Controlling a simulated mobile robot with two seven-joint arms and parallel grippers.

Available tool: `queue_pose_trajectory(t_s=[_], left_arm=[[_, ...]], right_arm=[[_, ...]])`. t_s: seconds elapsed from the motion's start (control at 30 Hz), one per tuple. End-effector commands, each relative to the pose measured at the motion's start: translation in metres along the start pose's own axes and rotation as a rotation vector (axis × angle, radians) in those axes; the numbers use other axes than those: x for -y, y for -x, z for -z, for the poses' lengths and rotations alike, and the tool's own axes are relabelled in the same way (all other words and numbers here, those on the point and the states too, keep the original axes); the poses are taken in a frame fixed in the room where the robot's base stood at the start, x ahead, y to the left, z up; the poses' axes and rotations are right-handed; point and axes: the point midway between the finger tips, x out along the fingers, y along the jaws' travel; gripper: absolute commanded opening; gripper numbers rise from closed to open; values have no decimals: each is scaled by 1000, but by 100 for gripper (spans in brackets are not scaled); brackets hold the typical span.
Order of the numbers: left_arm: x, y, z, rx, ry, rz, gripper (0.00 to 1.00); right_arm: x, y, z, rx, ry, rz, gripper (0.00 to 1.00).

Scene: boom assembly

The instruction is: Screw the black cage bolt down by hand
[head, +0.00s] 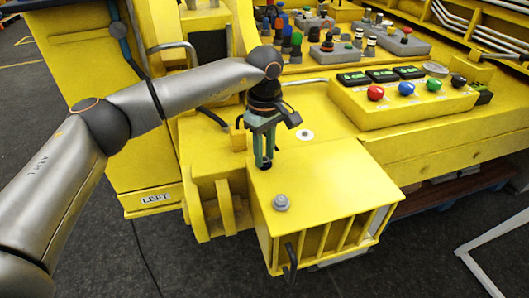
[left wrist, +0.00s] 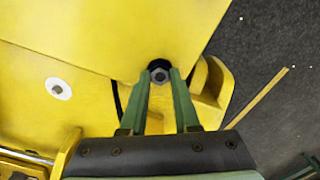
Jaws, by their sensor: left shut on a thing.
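The yellow cage (head: 325,190) with a barred front stands at the front of the machine. My left gripper (head: 264,164) points straight down at the cage's back left corner. In the left wrist view its two green fingers (left wrist: 159,78) close in on the black cage bolt (left wrist: 159,65), which has a grey hexagonal centre. The fingers are shut on this bolt at the edge of the yellow plate. In the head view the fingers mostly hide the bolt, and how deep it sits cannot be told. My right gripper is in neither view.
A grey bolt (head: 281,202) sits on the cage top nearer the front, and a black hook (head: 290,262) hangs at the cage's front. A yellow button box (head: 405,98) stands to the right. Several small parts and grey blocks (head: 335,52) lie behind.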

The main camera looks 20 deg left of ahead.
Motion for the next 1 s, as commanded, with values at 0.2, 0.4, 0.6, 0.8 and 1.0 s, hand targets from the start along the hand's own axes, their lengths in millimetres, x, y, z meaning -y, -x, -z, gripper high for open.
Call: queue_pose_trajectory(t_s=[0.2,0.4,0.6,0.8,1.0], left_arm=[[-3,7,2,-4,-183,-15,0],[-3,7,2,-5,-317,-15,0],[-3,7,2,-5,-404,-14,0],[-3,7,2,-6,-446,-14,0],[-3,7,2,-6,-455,-14,0]], right_arm=[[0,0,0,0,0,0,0],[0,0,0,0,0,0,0],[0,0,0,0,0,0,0],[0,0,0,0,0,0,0],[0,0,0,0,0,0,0]])
